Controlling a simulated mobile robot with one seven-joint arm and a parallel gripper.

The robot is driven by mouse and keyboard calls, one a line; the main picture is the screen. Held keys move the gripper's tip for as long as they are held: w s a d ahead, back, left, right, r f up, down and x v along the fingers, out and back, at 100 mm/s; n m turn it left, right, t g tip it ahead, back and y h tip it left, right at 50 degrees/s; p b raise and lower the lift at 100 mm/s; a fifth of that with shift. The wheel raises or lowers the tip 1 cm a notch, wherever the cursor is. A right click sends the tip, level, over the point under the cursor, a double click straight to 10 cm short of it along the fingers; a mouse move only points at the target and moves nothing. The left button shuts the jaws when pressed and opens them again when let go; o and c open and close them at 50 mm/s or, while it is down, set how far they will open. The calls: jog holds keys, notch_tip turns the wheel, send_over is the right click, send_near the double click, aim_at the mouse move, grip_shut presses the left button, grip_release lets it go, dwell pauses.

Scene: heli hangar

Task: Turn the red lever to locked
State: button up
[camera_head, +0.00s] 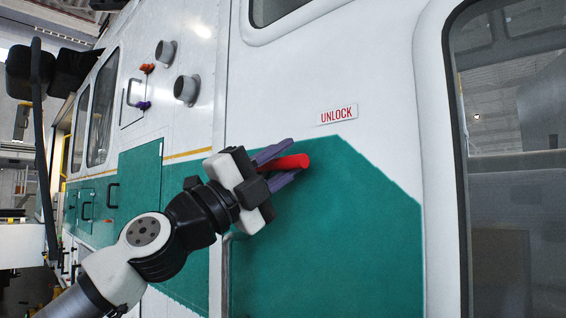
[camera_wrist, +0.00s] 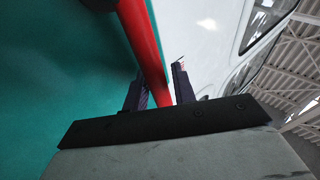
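The red lever (camera_head: 291,163) sticks out from the white and green side of the helicopter, below a white label (camera_head: 338,114) that reads UNLOCK in red. My gripper (camera_head: 280,165) is at the lever, with one purple finger above it and one below it. In the wrist view the lever (camera_wrist: 144,42) runs diagonally between the two dark fingers of my gripper (camera_wrist: 160,88). The fingers are very close to its sides; whether both touch it is not clear. The lever's pivot is not clearly visible.
A large window (camera_head: 515,150) with a white frame is on the right. Two round grey fittings (camera_head: 186,90) and small orange and purple handles (camera_head: 144,105) are on the panel at upper left. A green door (camera_head: 138,190) is farther left. Green panel surface lies below the lever.

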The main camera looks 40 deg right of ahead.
jog(key=shift+f, duration=0.1)
jog(key=shift+a+f, duration=0.25)
jog(key=b+v, duration=0.4)
jog(key=v, duration=0.9)
jog(key=shift+b, duration=0.4)
jog(key=shift+a+r, duration=0.15)
